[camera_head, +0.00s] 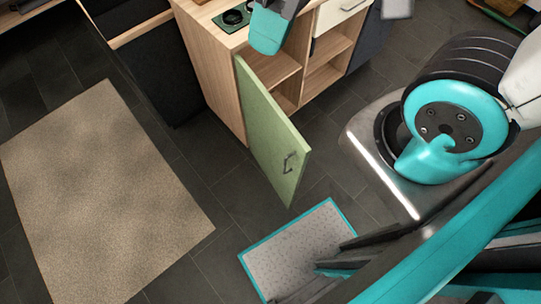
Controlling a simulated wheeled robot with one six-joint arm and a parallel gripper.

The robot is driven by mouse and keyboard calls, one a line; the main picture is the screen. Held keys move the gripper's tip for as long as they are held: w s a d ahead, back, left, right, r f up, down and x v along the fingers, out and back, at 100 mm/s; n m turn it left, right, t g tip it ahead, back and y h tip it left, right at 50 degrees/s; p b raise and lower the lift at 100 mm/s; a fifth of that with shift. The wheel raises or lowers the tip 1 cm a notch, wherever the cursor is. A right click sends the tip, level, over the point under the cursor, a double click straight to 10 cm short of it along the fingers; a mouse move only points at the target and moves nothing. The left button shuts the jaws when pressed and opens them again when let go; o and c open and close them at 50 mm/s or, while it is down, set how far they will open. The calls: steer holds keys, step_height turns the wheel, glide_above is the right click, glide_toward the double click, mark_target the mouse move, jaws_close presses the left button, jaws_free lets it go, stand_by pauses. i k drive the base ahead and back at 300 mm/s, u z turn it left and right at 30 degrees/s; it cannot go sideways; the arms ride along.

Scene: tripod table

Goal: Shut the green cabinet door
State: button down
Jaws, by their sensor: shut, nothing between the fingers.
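The green cabinet door (268,135) stands wide open, swung out from the front of the wooden cabinet (215,75). Its hinged edge is at the cabinet's left side, and its free edge points toward the bottom of the picture. A dark bar handle (288,163) is on the door's right-hand face, near the free edge. The cabinet's opening with its shelf shows to the right of the door. A teal and grey part of my arm hangs over the cabinet top and hides some of its front edge. I cannot make out my gripper's fingers.
A drawer (338,10) and open shelves (328,60) are right of the door's opening. A beige rug (100,195) lies at left on dark floor tiles. A teal-edged grey panel (300,245) is below the door. Bare floor surrounds the door's free edge.

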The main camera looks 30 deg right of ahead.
mark_target(282, 152)
steer(key=k, duration=0.75)
steer(key=u, duration=0.8)
steer(key=i, duration=0.5)
